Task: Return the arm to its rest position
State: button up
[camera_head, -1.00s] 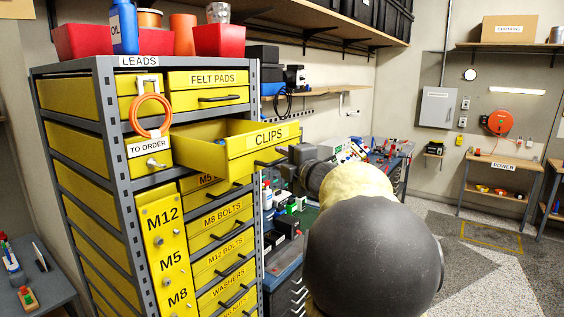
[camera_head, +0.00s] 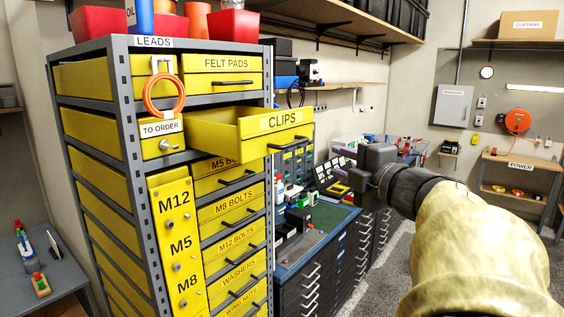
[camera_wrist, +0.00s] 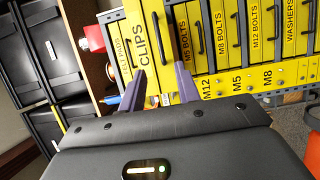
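My arm reaches in from the lower right of the head view. My gripper (camera_head: 362,168) is right of the yellow cabinet (camera_head: 129,100), apart from it, over the workbench area. In the wrist view, my gripper (camera_wrist: 161,84) has its two purple-grey fingers spread with a clear gap and nothing between them. The CLIPS drawer (camera_head: 277,122) of the cabinet is pulled out; its front also shows in the wrist view (camera_wrist: 141,42). Its handle is free of my gripper.
A dark workbench (camera_head: 322,262) with small tools stands right of the cabinet. A wooden shelf (camera_head: 330,20) with black boxes hangs above. A POWER table (camera_head: 525,162) stands by the far wall. A grey table (camera_head: 45,272) is at the lower left.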

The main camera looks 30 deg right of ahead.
dwell(0.5)
jog(key=w+a+f+m+g+h, duration=0.2)
jog(key=w+f+m, duration=0.6)
jog(key=f, duration=0.1)
jog(key=w+a+f+m+g, duration=0.2)
jog(key=a+f+m+g, duration=0.4)
jog(key=f, duration=0.7)
jog(key=s+a+f+m+g+y, duration=0.1)
jog(key=s+a+f+g, duration=0.2)
jog(key=s+a+f, duration=0.3)
jog(key=s+a+f+m+g+y, duration=0.2)
jog(key=s+a+f+g, duration=0.2)
jog(key=s+a+f, duration=0.3)
jog(key=a+f, duration=0.5)
jog(key=shift+s, duration=0.25)
jog(key=shift+w, duration=0.1)
